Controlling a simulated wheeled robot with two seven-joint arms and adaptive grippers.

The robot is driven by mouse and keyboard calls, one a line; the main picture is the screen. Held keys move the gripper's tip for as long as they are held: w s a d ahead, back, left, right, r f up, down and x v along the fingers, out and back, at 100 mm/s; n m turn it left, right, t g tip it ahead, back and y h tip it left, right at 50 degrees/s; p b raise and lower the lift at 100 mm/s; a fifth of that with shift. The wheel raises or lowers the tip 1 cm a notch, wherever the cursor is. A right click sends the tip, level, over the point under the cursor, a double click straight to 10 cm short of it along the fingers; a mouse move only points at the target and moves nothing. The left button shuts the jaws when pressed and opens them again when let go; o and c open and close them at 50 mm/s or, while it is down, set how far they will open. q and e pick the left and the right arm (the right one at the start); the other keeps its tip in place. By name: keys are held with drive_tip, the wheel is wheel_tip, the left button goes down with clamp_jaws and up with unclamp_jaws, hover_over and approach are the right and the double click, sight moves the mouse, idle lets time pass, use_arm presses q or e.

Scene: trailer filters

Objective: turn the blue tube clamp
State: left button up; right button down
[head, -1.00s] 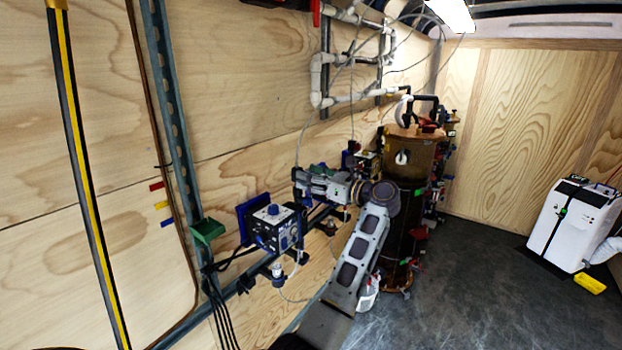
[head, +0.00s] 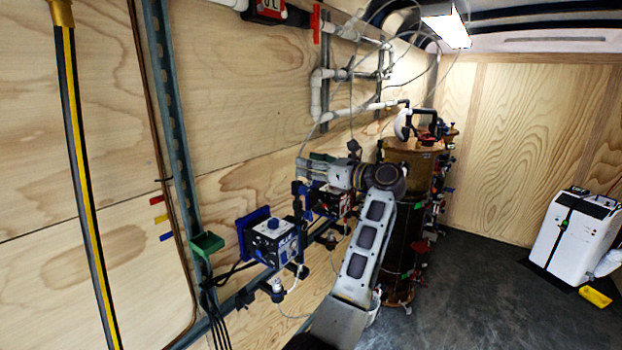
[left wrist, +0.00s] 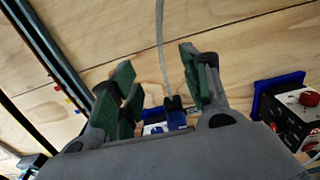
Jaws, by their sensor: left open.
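My left gripper (head: 308,172) is open and empty in the head view, above and right of a white box labelled BLUE (head: 279,246) with a blue knob on top. In the left wrist view its green-padded fingers (left wrist: 160,92) stand wide apart. A blue part with a dark top (left wrist: 176,119) shows low between them, with a pale tube rising behind it. A small blue piece (head: 299,188) shows just below the gripper in the head view. I cannot tell for sure which blue part is the tube clamp. My right gripper is not in view.
A red-knobbed box (left wrist: 301,112) stands to the right in the left wrist view. A green bin (head: 206,244) is on the wall rail at left. White pipes (head: 318,95) run above. A brown cylinder (head: 412,158) stands behind my arm. The floor at right is mostly clear.

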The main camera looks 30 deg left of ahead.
use_arm(q)
drive_tip(key=shift+r, duration=0.95)
drive_tip(key=shift+m, duration=0.3)
